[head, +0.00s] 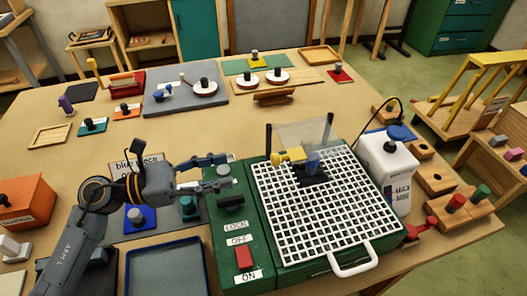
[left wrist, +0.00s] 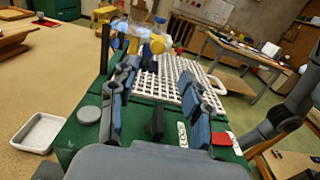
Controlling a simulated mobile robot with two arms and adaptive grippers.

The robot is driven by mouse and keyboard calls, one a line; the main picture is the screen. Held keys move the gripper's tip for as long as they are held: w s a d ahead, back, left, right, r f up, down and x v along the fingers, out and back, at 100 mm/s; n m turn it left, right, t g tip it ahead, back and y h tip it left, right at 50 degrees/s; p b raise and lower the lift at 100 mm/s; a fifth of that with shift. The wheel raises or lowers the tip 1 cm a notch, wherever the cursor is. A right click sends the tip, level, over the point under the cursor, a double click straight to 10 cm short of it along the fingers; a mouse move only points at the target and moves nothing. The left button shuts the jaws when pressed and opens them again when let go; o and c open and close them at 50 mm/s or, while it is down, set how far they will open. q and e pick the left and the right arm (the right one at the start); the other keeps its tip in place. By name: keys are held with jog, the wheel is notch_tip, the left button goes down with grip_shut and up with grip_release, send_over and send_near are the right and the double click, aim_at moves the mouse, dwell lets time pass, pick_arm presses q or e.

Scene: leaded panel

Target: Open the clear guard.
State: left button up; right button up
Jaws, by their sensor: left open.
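A clear sheet, seemingly the guard (head: 303,132), stands at the back of the white grid between two dark posts. I cannot tell whether the guard is closed. My left gripper (head: 229,173) is open and empty over the left side of the green machine (head: 230,222), left of the guard. A black knob (head: 230,200) sits by the LOCK label. In the left wrist view the knob (left wrist: 156,123) shows between my spread fingers (left wrist: 157,100), apart from them. My right gripper is out of view.
The white grid (head: 320,210) covers the machine's top, with a white handle (head: 353,259) in front. A red switch (head: 244,257) sits between the OFF and ON labels. A white jug (head: 388,165) stands close on the right. A blue-rimmed tray (head: 165,268) lies left.

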aim_at(272, 160)
pick_arm(q)
jog(key=p+x, duration=0.3)
jog(key=x, duration=0.6)
jog(key=shift+w, duration=0.15)
jog(key=shift+w+d+p, duration=0.1)
jog(key=shift+d+p, duration=0.2)
jog(key=shift+d, duration=0.05)
jog(key=shift+f, duration=0.1)
grip_shut()
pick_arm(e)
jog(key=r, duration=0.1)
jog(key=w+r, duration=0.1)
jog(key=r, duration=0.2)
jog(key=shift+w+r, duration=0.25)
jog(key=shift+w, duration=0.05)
